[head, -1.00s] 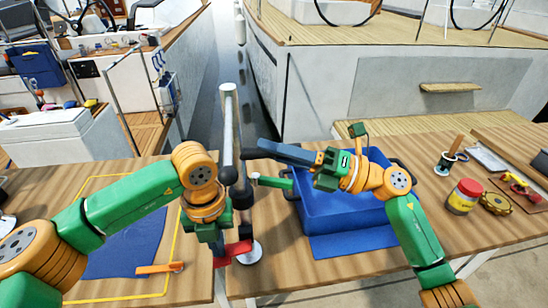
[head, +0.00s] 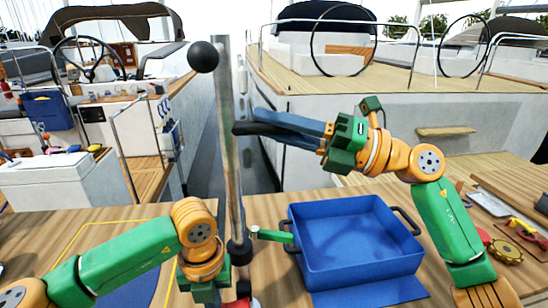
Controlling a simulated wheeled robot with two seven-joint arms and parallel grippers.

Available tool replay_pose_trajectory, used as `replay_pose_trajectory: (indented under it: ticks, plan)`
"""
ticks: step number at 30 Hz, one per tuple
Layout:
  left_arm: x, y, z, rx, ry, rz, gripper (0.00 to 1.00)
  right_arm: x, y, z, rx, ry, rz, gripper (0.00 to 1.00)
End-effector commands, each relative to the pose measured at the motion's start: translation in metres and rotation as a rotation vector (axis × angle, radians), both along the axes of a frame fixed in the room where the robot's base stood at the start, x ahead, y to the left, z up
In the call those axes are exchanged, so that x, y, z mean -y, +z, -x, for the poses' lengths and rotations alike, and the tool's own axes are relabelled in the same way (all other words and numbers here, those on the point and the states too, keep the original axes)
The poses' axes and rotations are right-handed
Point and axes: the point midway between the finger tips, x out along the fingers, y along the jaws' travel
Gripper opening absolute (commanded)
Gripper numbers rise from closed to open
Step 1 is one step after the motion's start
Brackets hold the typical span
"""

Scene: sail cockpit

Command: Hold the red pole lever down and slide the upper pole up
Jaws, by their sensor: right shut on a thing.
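The grey pole (head: 229,175) stands upright at the gap between the tables, its upper part reaching near the top of the picture. A black ball (head: 203,56) shows just left of its top. My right gripper (head: 242,128) reaches in from the right and is shut on the upper pole, its dark fingers at the shaft. The red lever (head: 238,303) shows only as a sliver at the bottom edge, by the pole's foot. My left gripper (head: 210,291) is beside the pole's foot at the lever; its fingers are cut off by the bottom edge.
A blue bin (head: 355,262) stands on the table right of the pole, with a green handle-like piece (head: 272,236) between them. A yellow cogged disc (head: 505,251) lies further right. Moored boats fill the background. The air above the bin is free apart from my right arm.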

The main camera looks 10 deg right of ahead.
Motion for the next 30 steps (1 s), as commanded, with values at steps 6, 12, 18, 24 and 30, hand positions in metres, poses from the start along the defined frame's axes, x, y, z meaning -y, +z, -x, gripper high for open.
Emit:
replay_pose_trajectory:
  ticks: [6, 12, 18, 24, 30]
  plan:
    - [0.0, 0.001, 0.0, 0.001, 0.0, 0.001, 0.0, 0.003, 0.008, 0.0, 0.012, -0.008, -0.016, 0.41]
    - [0.0, 0.001, 0.0, 0.001, 0.0, 0.0, 0.0, 0.002, 0.006, 0.0, 0.009, -0.006, -0.011, 0.57]
    - [0.0, 0.001, 0.0, 0.0, 0.0, 0.0, 0.0, 0.006, 0.003, 0.001, 0.006, -0.007, -0.009, 0.57]
    - [0.0, 0.0, 0.0, 0.0, 0.0, 0.0, 0.0, 0.052, -0.008, 0.015, 0.003, -0.011, -0.009, 0.57]
    - [0.0, 0.0, 0.0, 0.0, 0.0, 0.0, 0.0, 0.097, -0.018, 0.032, 0.005, -0.009, -0.008, 0.57]
